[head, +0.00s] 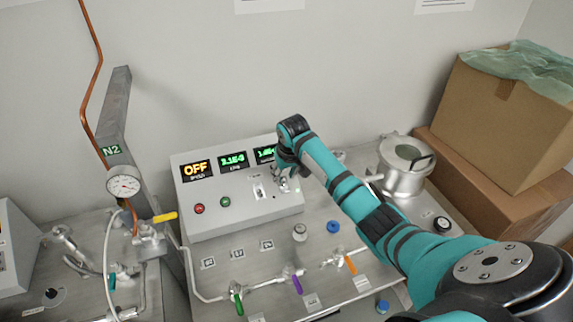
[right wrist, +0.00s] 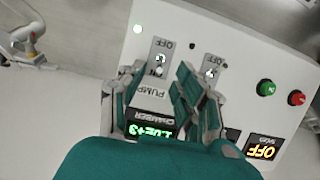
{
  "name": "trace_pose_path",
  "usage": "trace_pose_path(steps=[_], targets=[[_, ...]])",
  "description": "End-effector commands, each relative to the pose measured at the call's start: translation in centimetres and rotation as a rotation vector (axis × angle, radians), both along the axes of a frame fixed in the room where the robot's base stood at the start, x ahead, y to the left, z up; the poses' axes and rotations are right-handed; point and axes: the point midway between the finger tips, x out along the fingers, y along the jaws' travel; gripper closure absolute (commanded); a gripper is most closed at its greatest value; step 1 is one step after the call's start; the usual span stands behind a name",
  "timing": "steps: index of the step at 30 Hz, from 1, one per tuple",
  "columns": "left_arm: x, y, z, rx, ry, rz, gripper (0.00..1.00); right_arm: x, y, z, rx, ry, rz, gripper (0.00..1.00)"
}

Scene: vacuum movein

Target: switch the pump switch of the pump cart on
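The control box (head: 235,212) of the pump cart has an orange OFF display (head: 195,169) and green number displays. My right gripper (head: 286,176) is at the right part of its front face and hides part of it. In the right wrist view, where the panel appears upside down, the switch labelled PUMP (right wrist: 160,60) shows between and just beyond my right gripper's fingers (right wrist: 155,88). The fingers are apart, with nothing held between them. I cannot tell whether they touch the lever or which way it points. A second switch (right wrist: 210,70) sits beside it. My left gripper is not in view.
A red button (head: 199,209) and a green button (head: 225,202) are on the panel's left. Valves with purple (head: 297,285), green and orange handles line the cart top. A metal vessel (head: 404,165) and cardboard boxes (head: 500,120) stand right. A gauge (head: 124,182) stands left.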

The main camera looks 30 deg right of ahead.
Motion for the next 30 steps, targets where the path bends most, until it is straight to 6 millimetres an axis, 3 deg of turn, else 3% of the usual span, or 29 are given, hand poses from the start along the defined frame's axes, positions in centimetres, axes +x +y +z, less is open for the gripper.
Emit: trace_pose_path(steps=[6,13,18,30], targets=[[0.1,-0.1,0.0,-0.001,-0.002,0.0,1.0,-1.3,0.2,4.7,-0.002,-0.005,0.001,0.67],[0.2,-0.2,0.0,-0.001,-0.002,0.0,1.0,-2.3,0.6,8.5,0.0,-0.004,0.0,0.67],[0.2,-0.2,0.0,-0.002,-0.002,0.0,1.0,-2.7,0.6,9.6,-0.001,-0.001,-0.001,0.67],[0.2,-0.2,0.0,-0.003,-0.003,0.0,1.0,-2.8,0.7,9.7,0.0,0.0,0.0,0.67]])
